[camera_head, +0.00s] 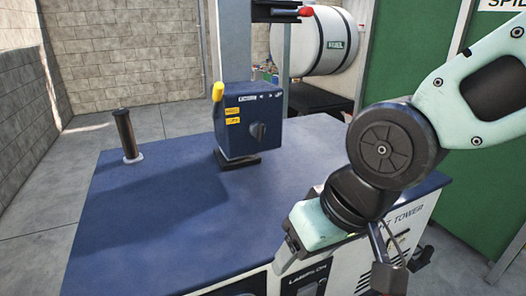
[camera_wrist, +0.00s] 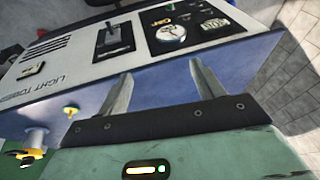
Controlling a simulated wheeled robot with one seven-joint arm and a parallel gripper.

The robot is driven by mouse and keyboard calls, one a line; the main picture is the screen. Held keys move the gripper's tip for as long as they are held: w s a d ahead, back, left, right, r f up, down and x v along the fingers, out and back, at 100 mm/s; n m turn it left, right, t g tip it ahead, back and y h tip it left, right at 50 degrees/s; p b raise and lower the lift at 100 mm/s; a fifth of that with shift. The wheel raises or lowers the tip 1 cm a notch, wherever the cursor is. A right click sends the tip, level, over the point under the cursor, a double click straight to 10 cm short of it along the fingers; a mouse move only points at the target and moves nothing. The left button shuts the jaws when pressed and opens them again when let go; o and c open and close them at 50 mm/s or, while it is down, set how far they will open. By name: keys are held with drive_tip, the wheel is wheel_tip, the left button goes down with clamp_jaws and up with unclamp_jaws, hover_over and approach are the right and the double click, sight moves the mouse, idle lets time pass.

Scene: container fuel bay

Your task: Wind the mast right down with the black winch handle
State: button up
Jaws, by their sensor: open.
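I cannot tell a black winch handle for certain. My gripper (camera_wrist: 160,92) is open and empty in the wrist view, its two metal fingers apart over the blue deck edge. In the head view its pale green hand is low right of the box, clear of it; the fingertips do not show.
The blue deck (camera_head: 140,225) is mostly clear. A red-tipped lever (camera_head: 305,11) sticks out near the mast. A white tank (camera_head: 315,42) is behind. The control panel (camera_wrist: 150,45) fills the wrist view's top.

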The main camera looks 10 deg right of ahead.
drive_tip(key=w+a+f+m+t+y+b, duration=0.2)
drive_tip(key=w+f+m+t+b, duration=0.1)
drive_tip(key=w+m+b, duration=0.15)
drive_tip(key=m+t+b, duration=1.2)
drive_tip(key=m+b, duration=0.3)
drive_tip(key=b, duration=0.4)
approach(263, 134)
drive_tip(key=b+x, duration=0.1)
drive_tip(key=x, duration=0.8)
drive_tip(key=shift+w+a, duration=0.1)
drive_tip(key=shift+w, duration=0.1)
drive_tip(key=c, duration=1)
drive_tip(key=shift+n, duration=0.35)
